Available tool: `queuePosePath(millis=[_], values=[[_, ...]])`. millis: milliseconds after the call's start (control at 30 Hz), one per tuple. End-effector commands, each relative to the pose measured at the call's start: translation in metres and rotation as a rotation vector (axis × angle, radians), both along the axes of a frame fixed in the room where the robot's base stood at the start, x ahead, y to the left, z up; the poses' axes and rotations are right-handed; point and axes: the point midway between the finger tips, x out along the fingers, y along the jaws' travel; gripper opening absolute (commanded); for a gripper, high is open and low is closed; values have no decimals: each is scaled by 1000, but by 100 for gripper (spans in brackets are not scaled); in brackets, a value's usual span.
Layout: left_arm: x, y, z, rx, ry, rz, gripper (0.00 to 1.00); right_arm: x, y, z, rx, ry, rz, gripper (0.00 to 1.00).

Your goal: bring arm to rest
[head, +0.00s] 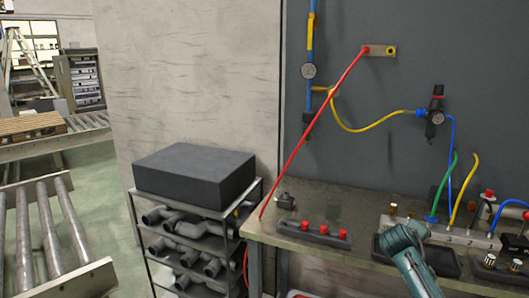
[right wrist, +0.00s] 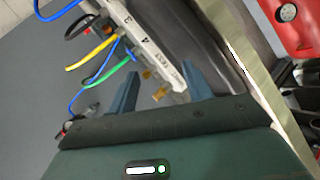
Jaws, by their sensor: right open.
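My right gripper (right wrist: 163,86) is open in the right wrist view, its two blue-grey fingers apart with nothing held between them. A pale manifold block (right wrist: 150,50) with brass fittings lies beyond the fingers; I cannot tell whether they touch it. In the head view, a teal part of my arm (head: 408,255) reaches in from the lower right over the bench, in front of the manifold (head: 455,236); its fingers are not clear there. My left gripper is not in view.
The bench (head: 330,208) holds a block with red caps (head: 322,234) and a black tray (head: 444,261). A taut red hose (head: 320,125) crosses the panel to the bench's left edge. Blue, yellow and green hoses rise from the manifold. A shelf rack with a black box (head: 195,170) stands left.

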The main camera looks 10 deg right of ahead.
Motion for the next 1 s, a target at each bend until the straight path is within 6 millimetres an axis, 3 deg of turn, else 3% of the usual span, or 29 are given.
queuePosePath(millis=[100,200,333,500,600,767,867,1000], values=[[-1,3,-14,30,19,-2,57,37,29,12,126,-219,141,50],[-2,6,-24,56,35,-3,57,61,54,28,243,-403,245,50],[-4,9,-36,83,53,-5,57,81,82,55,390,-618,351,50],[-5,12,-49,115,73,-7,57,90,110,88,572,-858,457,50],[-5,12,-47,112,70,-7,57,68,132,42,592,-784,466,50],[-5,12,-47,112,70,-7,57,27,165,-16,641,-699,483,50],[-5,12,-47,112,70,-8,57,-10,190,-57,687,-636,491,50],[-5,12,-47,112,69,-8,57,-83,232,-114,775,-532,491,50]])
